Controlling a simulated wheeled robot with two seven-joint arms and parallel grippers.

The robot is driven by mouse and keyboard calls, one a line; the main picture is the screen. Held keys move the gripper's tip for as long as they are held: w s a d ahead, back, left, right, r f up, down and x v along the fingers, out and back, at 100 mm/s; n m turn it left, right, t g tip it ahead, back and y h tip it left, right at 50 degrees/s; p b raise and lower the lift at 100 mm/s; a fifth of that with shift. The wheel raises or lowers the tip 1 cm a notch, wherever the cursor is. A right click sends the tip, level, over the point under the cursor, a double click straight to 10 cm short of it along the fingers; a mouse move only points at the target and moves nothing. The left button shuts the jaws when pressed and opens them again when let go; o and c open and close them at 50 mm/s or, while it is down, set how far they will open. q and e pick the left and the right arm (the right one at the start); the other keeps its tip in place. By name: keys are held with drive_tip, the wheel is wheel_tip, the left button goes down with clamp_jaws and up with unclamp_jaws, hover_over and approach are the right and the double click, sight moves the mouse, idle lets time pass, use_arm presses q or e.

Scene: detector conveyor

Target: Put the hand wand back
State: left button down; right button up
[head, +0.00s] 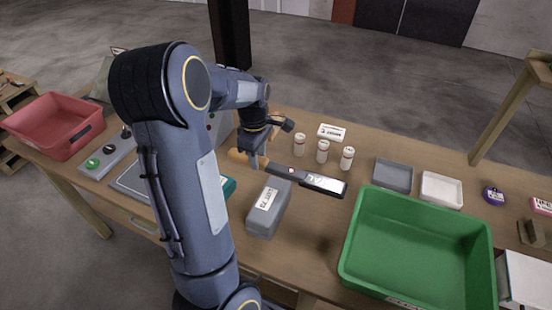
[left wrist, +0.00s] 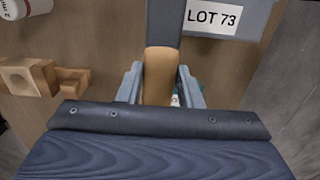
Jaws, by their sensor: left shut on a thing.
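My left gripper (head: 262,162) is shut on the hand wand (head: 284,169). The wand has a dark body with a white label and a small red mark, and it points right. In the left wrist view its tan handle (left wrist: 160,75) is between the fingers of my left gripper (left wrist: 161,88). The wand appears raised above the workbench (head: 306,232). A notched wooden holder (left wrist: 35,78) shows empty to the left of the handle in the left wrist view. In the head view my arm hides much of that area. My right gripper is not in view.
A grey LOT 73 box (head: 270,222) stands just in front of the wand. Several white bottles (head: 322,151) stand behind it. A green tray (head: 366,225) and small grey (head: 393,175) and white trays (head: 441,189) are right. A red bin (head: 50,121) is left.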

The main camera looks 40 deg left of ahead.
use_arm(q)
drive_tip(key=w+a+f+p, duration=0.1)
drive_tip(key=w+a+f, duration=0.1)
drive_tip(key=w, duration=0.1)
drive_tip(key=w+a+f+p, duration=0.1)
drive_tip(key=w+a+f, duration=0.1)
drive_tip(key=w+f, duration=0.1)
drive_tip(key=w+a+f+p, duration=0.1)
drive_tip(key=w+a+f, duration=0.1)
drive_tip(key=w+f, duration=0.1)
drive_tip(key=shift+a+f, duration=0.15)
drive_tip(key=shift+a, duration=0.25)
drive_tip(key=shift+w+a+f+p, duration=0.1)
drive_tip(key=shift+f+p, duration=0.1)
drive_tip(key=shift+p, duration=0.1)
wheel_tip(320, 180, down, 3)
drive_tip(key=shift+f+p, duration=0.1)
drive_tip(key=shift+p, duration=0.3)
drive_tip(key=shift+f, duration=0.2)
drive_tip(key=c, duration=1.1)
unclamp_jaws()
drive_tip(key=shift+o, duration=0.4)
